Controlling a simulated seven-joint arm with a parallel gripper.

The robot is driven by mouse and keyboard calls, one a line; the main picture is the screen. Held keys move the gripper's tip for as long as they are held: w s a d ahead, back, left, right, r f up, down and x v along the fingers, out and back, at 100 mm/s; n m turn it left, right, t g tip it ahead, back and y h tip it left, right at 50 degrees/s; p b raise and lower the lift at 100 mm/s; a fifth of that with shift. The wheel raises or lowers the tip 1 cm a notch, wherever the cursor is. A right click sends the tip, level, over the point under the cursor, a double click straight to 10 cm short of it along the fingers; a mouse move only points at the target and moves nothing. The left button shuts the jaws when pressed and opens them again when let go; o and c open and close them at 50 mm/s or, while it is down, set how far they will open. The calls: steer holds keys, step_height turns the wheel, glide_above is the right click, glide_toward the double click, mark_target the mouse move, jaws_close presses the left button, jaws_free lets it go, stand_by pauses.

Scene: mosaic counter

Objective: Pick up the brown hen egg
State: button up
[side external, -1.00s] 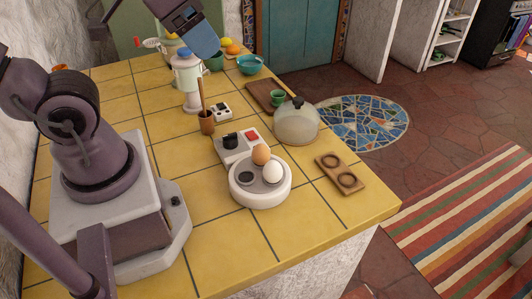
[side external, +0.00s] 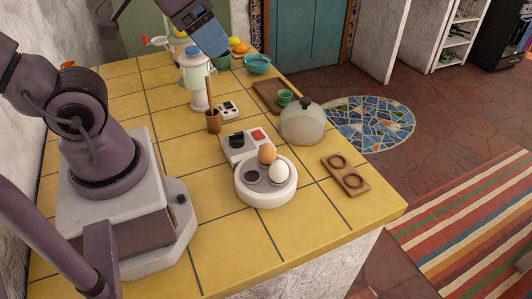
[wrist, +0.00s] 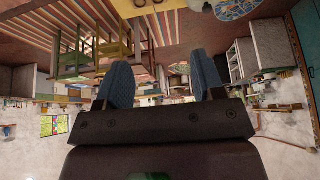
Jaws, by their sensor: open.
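The brown hen egg (side external: 267,153) stands in a round white holder (side external: 264,199) on the yellow tiled counter. A white egg (side external: 279,173) sits in the same holder, close in front of it and to its right. A dark well (side external: 252,177) at the holder's left is empty. My gripper (side external: 214,50) is at the top of the side view, high and well away from the egg, towards the far end of the counter. In the wrist view, its two blue fingers (wrist: 161,70) are spread with nothing between them. The egg is not seen in the wrist view.
A white appliance (side external: 233,153) with a red button stands just behind the holder. A glass dome (side external: 302,125) is behind right, and a wooden two-well tray (side external: 345,174) is at right. A brown cup (side external: 213,124) and white jar (side external: 195,75) stand farther back. The front counter is clear.

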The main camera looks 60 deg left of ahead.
steer(key=shift+o, duration=1.2)
steer(key=shift+d+f, duration=0.1)
steer(key=n+g+y, duration=0.1)
steer(key=n+g, duration=0.3)
steer(key=n, duration=0.5)
glide_above(267, 145)
step_height(267, 145, down, 17)
step_height(267, 145, down, 8)
steer(key=shift+w+r, duration=0.1)
steer(key=shift+w, duration=0.05)
steer(key=shift+f, duration=2.7)
